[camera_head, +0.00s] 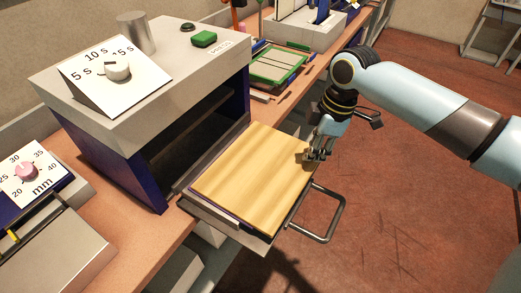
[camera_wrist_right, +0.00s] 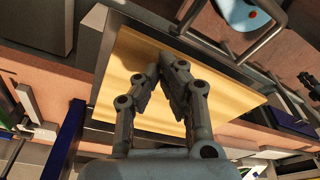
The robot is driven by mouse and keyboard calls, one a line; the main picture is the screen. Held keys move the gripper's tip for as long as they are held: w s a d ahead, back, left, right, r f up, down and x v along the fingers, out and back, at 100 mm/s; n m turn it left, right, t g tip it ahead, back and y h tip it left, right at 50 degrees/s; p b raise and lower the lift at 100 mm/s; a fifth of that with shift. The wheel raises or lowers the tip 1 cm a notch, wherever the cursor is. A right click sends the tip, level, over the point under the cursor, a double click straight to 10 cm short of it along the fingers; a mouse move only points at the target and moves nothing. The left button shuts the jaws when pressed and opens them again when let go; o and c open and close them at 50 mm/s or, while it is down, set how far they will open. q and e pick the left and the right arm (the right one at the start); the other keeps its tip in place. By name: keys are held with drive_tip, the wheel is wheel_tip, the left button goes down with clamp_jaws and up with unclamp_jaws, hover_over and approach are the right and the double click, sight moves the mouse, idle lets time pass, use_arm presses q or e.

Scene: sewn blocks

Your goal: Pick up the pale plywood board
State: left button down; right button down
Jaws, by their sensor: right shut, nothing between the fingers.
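The pale plywood board (camera_head: 250,170) lies flat on the pulled-out tray (camera_head: 225,225) in front of the press opening. It also shows in the right wrist view (camera_wrist_right: 130,75), behind my fingers. My right gripper (camera_head: 318,155) is at the board's right corner, at its outer edge. Its fingers are shut with nothing between them, and the wrist view shows the fingertips (camera_wrist_right: 167,62) together over the board. I cannot tell whether they touch it. My left gripper is in neither view.
The press (camera_head: 150,85) with a time dial stands on the bench left of the tray. A metal handle (camera_head: 325,235) sticks out from the tray's front. A unit with a mm dial (camera_head: 30,175) is at far left. Open floor (camera_head: 420,220) lies to the right.

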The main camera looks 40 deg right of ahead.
sight(260, 161)
drive_tip(key=w+a, duration=0.2)
drive_tip(key=a, duration=0.1)
drive_tip(key=w+a+p, duration=0.1)
drive_tip(key=w+a, duration=0.2)
drive_tip(key=w+a+p, duration=0.1)
drive_tip(key=w+a, duration=0.1)
drive_tip(key=a, duration=0.1)
drive_tip(key=shift+w+a+r, duration=0.1)
drive_tip(key=shift+w+a, duration=0.2)
drive_tip(key=shift+a, duration=0.1)
drive_tip(key=shift+f+p, duration=0.3)
drive_tip(key=shift+p, duration=0.1)
drive_tip(key=shift+f, duration=0.4)
drive_tip(key=shift+s+f, duration=0.2)
drive_tip(key=shift+f, duration=0.1)
